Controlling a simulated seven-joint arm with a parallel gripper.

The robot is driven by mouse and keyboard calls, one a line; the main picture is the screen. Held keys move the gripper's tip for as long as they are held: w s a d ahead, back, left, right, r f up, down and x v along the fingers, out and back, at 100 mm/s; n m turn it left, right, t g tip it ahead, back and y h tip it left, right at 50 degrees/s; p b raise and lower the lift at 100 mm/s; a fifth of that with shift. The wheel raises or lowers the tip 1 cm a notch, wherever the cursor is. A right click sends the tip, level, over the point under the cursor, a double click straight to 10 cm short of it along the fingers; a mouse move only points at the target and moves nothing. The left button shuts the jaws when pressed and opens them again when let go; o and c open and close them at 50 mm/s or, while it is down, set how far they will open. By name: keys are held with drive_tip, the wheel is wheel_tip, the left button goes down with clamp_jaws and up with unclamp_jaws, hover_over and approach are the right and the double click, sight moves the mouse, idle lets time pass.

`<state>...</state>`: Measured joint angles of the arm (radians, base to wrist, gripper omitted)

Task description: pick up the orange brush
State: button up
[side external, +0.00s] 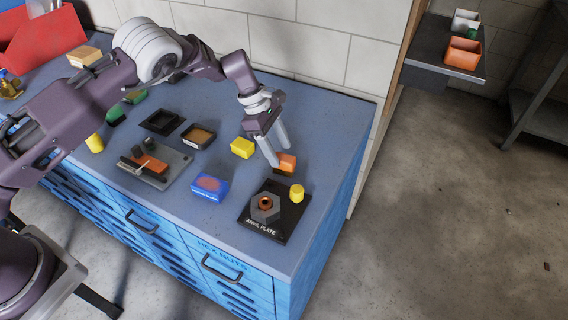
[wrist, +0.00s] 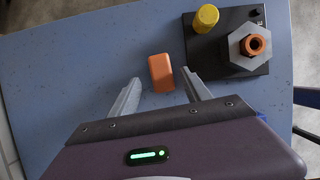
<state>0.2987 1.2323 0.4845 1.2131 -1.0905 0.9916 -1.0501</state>
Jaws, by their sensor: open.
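My gripper (side external: 279,155) is open, with its two fingers pointing down at the right part of the blue bench top. A small orange block-like piece (side external: 287,163) lies just by the fingertips. In the wrist view this orange piece (wrist: 160,72) lies between and slightly beyond the open fingertips (wrist: 160,82), with a gap on both sides. No bristles or handle show on it, so I cannot tell whether it is the brush. Another orange piece (side external: 152,166) lies on a grey plate (side external: 176,158) further left, its shape partly unclear.
A yellow block (side external: 242,148), a blue box (side external: 209,187) and dark trays (side external: 162,122) stand left. The bench's right edge is near.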

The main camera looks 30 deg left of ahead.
sight(282, 156)
drive_tip(key=x, duration=0.4)
drive_tip(key=shift+s+d, duration=0.15)
clamp_jaws()
wheel_tip(282, 156, up, 10)
idle(0.3)
